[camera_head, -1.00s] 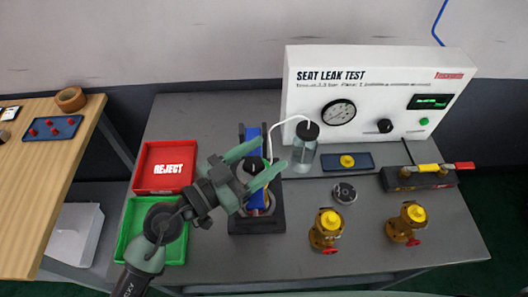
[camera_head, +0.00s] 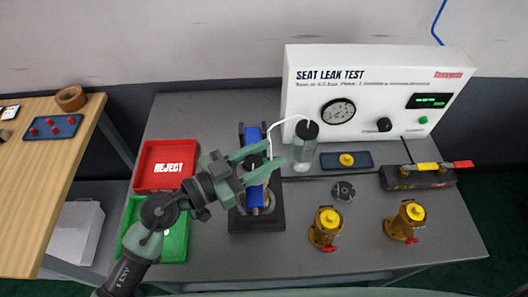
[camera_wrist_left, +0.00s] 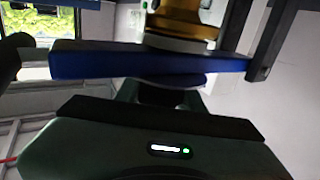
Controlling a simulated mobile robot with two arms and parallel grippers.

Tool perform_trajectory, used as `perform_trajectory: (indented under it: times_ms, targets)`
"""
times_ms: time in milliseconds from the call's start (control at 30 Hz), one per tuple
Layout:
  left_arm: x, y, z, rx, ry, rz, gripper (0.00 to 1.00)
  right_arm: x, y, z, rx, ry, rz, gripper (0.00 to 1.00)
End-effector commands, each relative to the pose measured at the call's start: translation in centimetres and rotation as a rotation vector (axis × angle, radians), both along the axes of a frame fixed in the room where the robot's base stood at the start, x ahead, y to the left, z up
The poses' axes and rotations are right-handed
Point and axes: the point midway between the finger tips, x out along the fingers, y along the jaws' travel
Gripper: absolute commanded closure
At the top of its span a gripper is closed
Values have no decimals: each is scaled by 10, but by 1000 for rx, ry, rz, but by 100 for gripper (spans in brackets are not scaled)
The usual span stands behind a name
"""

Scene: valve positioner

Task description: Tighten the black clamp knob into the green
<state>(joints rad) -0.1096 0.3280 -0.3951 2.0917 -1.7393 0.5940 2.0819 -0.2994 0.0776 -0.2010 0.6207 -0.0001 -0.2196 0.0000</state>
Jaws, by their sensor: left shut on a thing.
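The clamp fixture (camera_head: 258,221) stands on the grey bench with a blue clamp bar (camera_head: 253,134) across its top. The black clamp knob (camera_head: 256,162) sits over the bar, partly hidden between my fingers. My left gripper (camera_head: 262,163) reaches in from the left, its green fingers either side of the knob and shut on it. In the left wrist view the blue bar (camera_wrist_left: 130,64) crosses close in front, with a brass valve (camera_wrist_left: 185,22) beyond it. The knob there is dark and hard to make out. My right gripper is not in view.
A red REJECT tray (camera_head: 150,182) and a green tray (camera_head: 174,249) lie left of the fixture, the green one partly under my arm. A clear bottle (camera_head: 304,147) with a white tube stands close right. Two brass valves (camera_head: 325,232) (camera_head: 406,222) stand front right. The test panel (camera_head: 455,92) stands behind.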

Motion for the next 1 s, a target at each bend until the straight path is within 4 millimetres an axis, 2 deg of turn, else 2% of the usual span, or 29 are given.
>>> perform_trajectory:
  times_ms: [300, 533, 1000]
  targets:
    - [-4, -1, 2, 6, -3, -266, 100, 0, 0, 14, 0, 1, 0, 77]
    - [-9, -2, 1, 7, -4, -484, 100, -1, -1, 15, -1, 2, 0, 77]
    - [-21, -2, -2, 2, -4, -897, 100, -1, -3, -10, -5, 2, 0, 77]
